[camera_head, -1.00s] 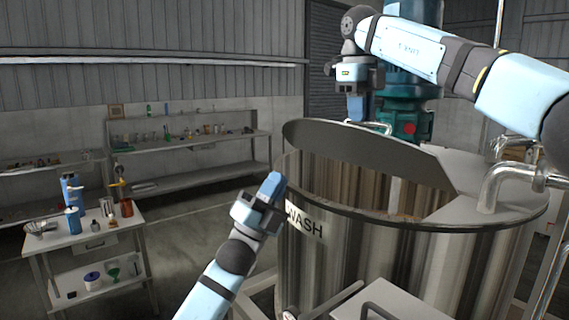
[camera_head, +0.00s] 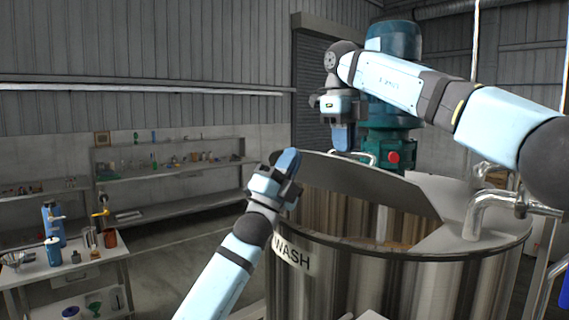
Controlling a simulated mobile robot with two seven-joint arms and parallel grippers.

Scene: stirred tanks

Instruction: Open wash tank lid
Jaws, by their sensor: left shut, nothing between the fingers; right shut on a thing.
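The wash tank (camera_head: 330,285) is a big steel cylinder with a WASH label on its front. Its grey half lid (camera_head: 370,185) is tilted up from the rim, and the dark inside of the tank shows below it.
A teal mixer motor (camera_head: 392,100) with a red button stands behind the lid. A steel pipe (camera_head: 490,210) rises over the right part of the tank top. A small table (camera_head: 85,268) with bottles stands at left, shelves (camera_head: 170,170) along the wall. Floor between is clear.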

